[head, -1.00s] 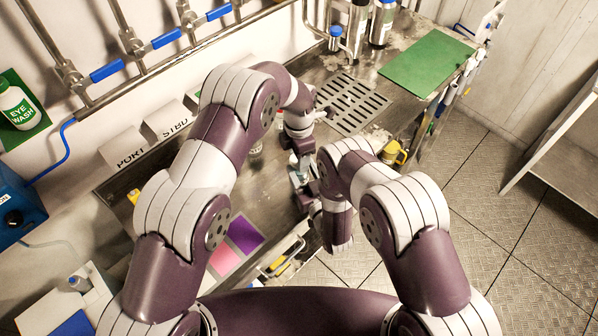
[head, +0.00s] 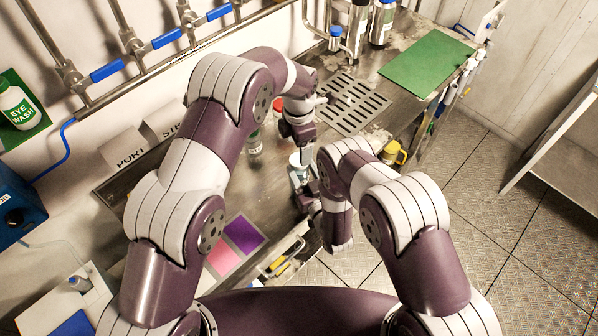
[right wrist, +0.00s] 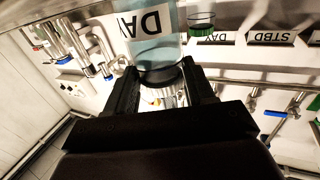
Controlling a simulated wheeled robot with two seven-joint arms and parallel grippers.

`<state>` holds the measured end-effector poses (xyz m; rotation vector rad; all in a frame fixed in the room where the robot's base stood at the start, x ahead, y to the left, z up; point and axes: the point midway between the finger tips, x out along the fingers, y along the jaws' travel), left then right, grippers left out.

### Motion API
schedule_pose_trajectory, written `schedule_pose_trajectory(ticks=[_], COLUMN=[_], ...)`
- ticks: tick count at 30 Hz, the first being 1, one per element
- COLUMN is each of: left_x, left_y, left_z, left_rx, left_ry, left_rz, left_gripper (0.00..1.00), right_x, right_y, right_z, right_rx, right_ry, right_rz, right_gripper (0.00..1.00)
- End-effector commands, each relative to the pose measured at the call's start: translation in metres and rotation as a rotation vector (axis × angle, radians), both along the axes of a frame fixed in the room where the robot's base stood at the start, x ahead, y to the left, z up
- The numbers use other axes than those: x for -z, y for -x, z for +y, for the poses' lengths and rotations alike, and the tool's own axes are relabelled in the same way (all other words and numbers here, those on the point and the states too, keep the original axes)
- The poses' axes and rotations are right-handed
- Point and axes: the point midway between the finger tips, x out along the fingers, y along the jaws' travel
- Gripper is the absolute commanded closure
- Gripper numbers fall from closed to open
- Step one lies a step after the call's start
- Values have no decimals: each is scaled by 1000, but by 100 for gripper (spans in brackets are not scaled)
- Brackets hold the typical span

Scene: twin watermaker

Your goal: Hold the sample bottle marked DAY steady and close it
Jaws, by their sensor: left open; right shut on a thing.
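The sample bottle marked DAY (right wrist: 150,35) is clear and bluish, with its label upside down in the right wrist view. My right gripper (right wrist: 165,88) is shut on it at the narrow dark part beside the label. In the head view only a small pale blue-white part of the bottle (head: 299,160) shows between my arms; I cannot tell whether a cap sits on it. My left gripper (head: 307,152) is open, just beside and above the bottle.
A slotted drain (head: 352,104) and a green mat (head: 427,58) are further back. Pink and purple squares (head: 242,234) lie at the front.

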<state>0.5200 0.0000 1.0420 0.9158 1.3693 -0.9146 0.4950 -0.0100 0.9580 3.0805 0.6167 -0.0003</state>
Motion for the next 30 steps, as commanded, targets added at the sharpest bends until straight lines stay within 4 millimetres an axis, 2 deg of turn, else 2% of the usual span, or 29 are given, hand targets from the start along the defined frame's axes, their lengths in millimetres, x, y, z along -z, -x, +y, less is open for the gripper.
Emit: schedule_pose_trajectory(ticks=[4,10,17,22,30], left_x=[-5,-34,-34,-22,23], left_y=[0,0,1,1,1], left_z=[0,0,0,0,0], left_rx=[0,0,0,0,0], left_ry=[1,1,-1,-1,-1], left_rz=[-1,0,1,4,3], left_gripper=[27,27,27,27,27], right_x=[0,0,0,0,0], right_y=[0,0,0,0,0], right_z=[0,0,0,0,0], right_rx=[0,0,0,0,0], right_ry=[0,0,0,0,0], right_rz=[0,0,0,0,-1], right_gripper=[100,100,100,100,100])
